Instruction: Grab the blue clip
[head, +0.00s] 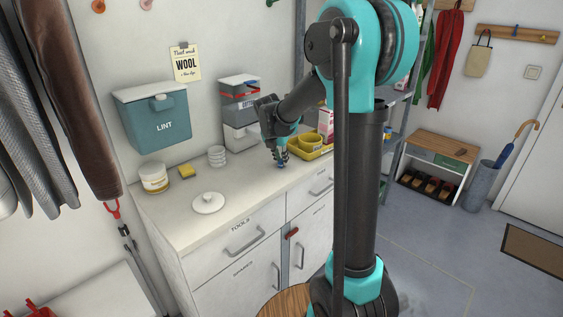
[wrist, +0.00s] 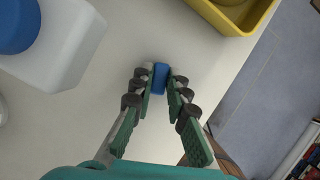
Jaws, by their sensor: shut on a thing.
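The blue clip (wrist: 160,76) is a small blue block at the fingertips of my gripper (wrist: 159,84) in the wrist view. The two fingers sit on either side of it and are shut on it. The clip is at or just above the white countertop; the exact gap cannot be told. In the head view my gripper (head: 281,160) points down at the counter near the yellow tray, and the clip (head: 282,166) shows as a small blue spot under the fingertips.
A yellow tray (head: 319,151) stands to the right of my gripper. A white container with a blue cap (wrist: 66,45) is close on the left in the wrist view. Stacked white dishes (head: 217,157), a white lid (head: 208,203), a yellow sponge (head: 187,171) and a jar (head: 154,178) stand further left.

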